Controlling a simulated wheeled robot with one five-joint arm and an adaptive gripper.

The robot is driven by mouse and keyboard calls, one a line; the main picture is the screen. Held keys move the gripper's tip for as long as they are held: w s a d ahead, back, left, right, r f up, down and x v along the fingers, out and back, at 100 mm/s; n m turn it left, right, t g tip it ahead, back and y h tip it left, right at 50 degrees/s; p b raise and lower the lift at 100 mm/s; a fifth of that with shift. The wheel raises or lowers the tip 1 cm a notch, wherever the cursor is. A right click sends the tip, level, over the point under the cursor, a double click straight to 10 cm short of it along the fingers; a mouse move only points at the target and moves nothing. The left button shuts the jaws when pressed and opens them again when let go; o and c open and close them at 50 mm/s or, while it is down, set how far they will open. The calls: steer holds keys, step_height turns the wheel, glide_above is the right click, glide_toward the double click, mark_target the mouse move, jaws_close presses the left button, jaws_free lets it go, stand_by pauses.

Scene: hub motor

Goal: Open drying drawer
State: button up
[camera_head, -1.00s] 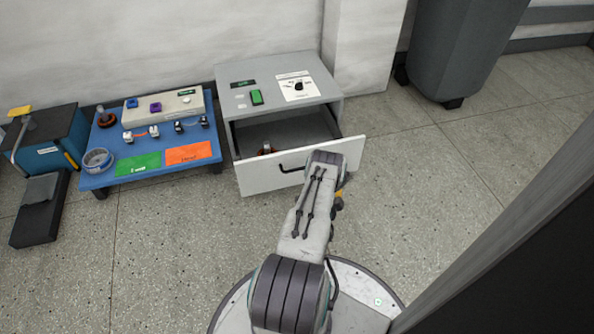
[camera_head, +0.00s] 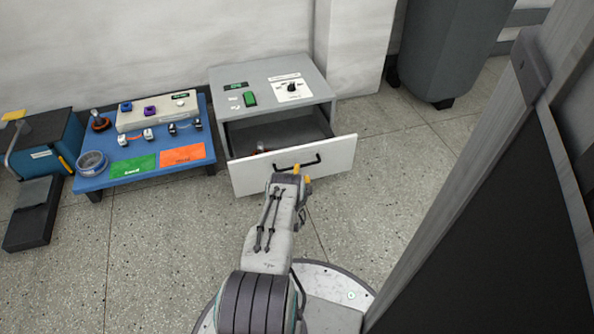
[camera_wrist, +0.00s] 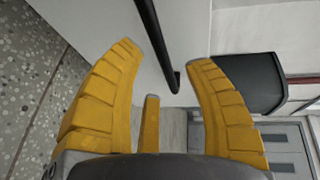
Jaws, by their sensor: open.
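The drying drawer (camera_head: 332,163) is pulled out from the grey drying cabinet (camera_head: 268,84), with its white front standing away from the body. A small brown and metallic part (camera_head: 262,147) shows inside, partly hidden by the front. The black bar handle (camera_head: 297,164) runs across the drawer front. My gripper (camera_head: 293,172) is in front of the handle. In the wrist view, my gripper's yellow fingers (camera_wrist: 165,75) are spread apart, and the handle (camera_wrist: 157,40) enters between their tips. I cannot tell whether they touch it.
A blue table (camera_head: 105,181) with a green mat, orange mat and small parts stands left of the cabinet. A dark box machine (camera_head: 45,150) is farther left. A grey bin (camera_head: 440,50) stands behind right. A dark panel (camera_head: 490,230) fills the right side. Floor right of the drawer is clear.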

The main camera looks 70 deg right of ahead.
steer(key=shift+b+x, duration=1.35)
steer(key=shift+x, duration=1)
steer(key=shift+o, duration=0.2)
jaws_close()
